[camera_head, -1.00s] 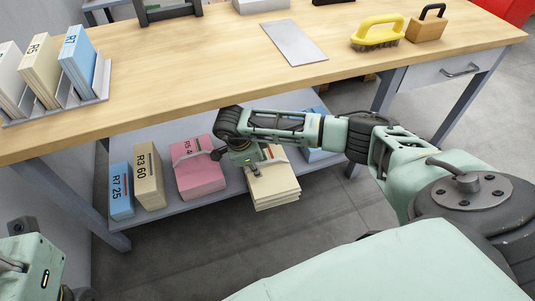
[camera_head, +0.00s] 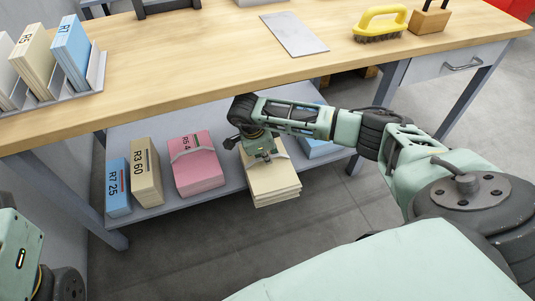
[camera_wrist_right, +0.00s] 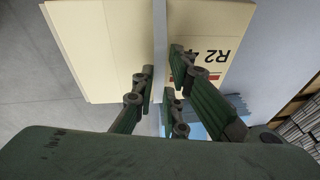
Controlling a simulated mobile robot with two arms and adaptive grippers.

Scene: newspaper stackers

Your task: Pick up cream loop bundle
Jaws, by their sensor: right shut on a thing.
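The cream loop bundle (camera_head: 272,183) lies on the lower shelf, its near end jutting over the front edge. In the right wrist view the bundle (camera_wrist_right: 100,45) is marked R2 and has a pale band (camera_wrist_right: 160,35) across its top. My right gripper (camera_head: 265,156) is over the top of the bundle. In the right wrist view its fingers (camera_wrist_right: 162,82) are on either side of the band and shut on it. The arm hides the bundle's far part in the head view. Only part of my left arm shows at the lower left; its fingers are not in view.
On the lower shelf (camera_head: 225,198) stand a blue bundle (camera_head: 118,188), a cream R3 bundle (camera_head: 146,175), a pink strapped bundle (camera_head: 197,170) and, at right, another blue bundle (camera_head: 318,149). The wooden tabletop (camera_head: 200,70) overhangs them. Floor in front is clear.

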